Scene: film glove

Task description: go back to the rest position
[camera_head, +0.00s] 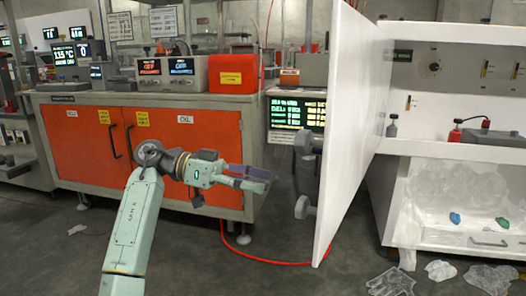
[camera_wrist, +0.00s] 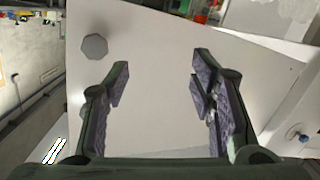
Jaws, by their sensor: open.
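My gripper (camera_head: 262,178) is at the end of my pale green arm, in the middle of the head view. It points right, toward the open white cabinet door (camera_head: 352,110). In the wrist view my gripper (camera_wrist: 160,88) has its two fingers wide apart with nothing between them. The white door panel (camera_wrist: 150,45) fills most of the background behind the fingers. A grey knob (camera_wrist: 94,47) on the panel shows at upper left. I cannot tell how far the fingertips are from the door.
An orange-fronted cabinet (camera_head: 150,150) with instruments on top stands behind my arm. The white cabinet at right holds crumpled clear film (camera_head: 450,200), a blue item (camera_head: 455,218) and a green item (camera_head: 502,223). Clear gloves (camera_head: 392,282) lie on the floor. A red hose (camera_head: 270,260) crosses the floor.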

